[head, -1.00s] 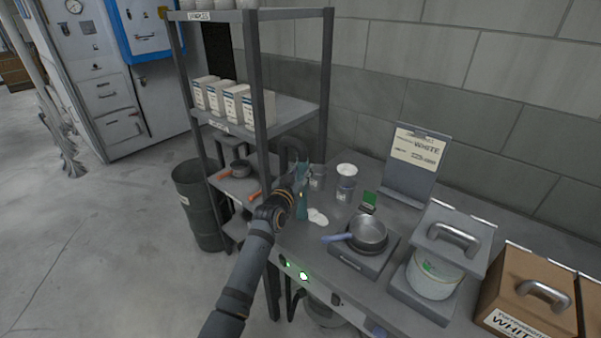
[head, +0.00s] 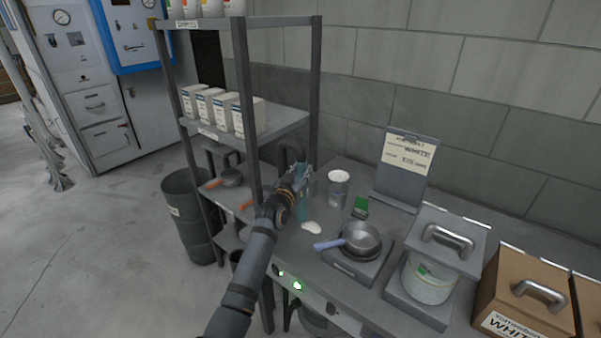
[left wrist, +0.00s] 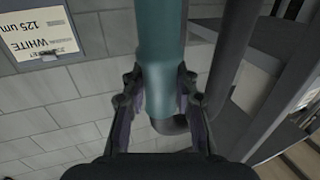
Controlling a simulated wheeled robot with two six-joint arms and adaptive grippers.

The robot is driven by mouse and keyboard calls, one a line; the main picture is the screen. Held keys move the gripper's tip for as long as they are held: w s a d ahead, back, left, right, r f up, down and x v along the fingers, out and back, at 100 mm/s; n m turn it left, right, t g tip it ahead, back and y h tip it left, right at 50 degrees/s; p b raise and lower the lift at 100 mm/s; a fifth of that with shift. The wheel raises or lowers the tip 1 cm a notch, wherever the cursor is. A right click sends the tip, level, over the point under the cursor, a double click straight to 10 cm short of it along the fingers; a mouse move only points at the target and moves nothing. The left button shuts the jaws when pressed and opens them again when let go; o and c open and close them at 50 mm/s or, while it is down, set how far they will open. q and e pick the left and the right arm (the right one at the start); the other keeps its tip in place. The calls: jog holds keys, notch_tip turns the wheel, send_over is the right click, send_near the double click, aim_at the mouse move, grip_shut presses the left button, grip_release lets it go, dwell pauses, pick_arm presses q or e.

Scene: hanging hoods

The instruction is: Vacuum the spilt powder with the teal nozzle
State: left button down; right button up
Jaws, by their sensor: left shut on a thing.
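My left gripper (head: 299,184) is shut on the teal nozzle (head: 303,208) above the left end of the grey bench. In the left wrist view the gripper (left wrist: 163,105) has one finger on each side of the teal tube (left wrist: 160,45). The nozzle's lower end in the head view is close to the white spilt powder (head: 312,228); I cannot tell whether it touches the bench. The powder lies in a small patch on the bench top. A dark hose (left wrist: 228,65) shows beside the nozzle in the left wrist view. My right gripper is not in view.
A jar of white powder (head: 338,188) stands behind the spill. A pan (head: 361,238) with a blue handle sits on a scale to the right, its handle near the powder. A shelf post (head: 245,110) stands close left of my arm. A sign (head: 408,157) stands behind.

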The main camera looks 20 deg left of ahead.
pick_arm(q)
jog(key=shift+s+d+p, duration=0.3)
jog(key=shift+d+p, duration=0.2)
jog(key=shift+d, duration=0.2)
jog(key=shift+s+d+p, duration=0.3)
jog(key=shift+d+p, duration=0.15)
jog(key=shift+d, duration=0.3)
jog(key=shift+s+d+p, duration=0.3)
jog(key=shift+d+p, duration=0.2)
jog(key=shift+d, duration=0.2)
jog(key=shift+r, duration=0.1)
notch_tip(320, 180, up, 7)
jog(key=p, duration=0.6)
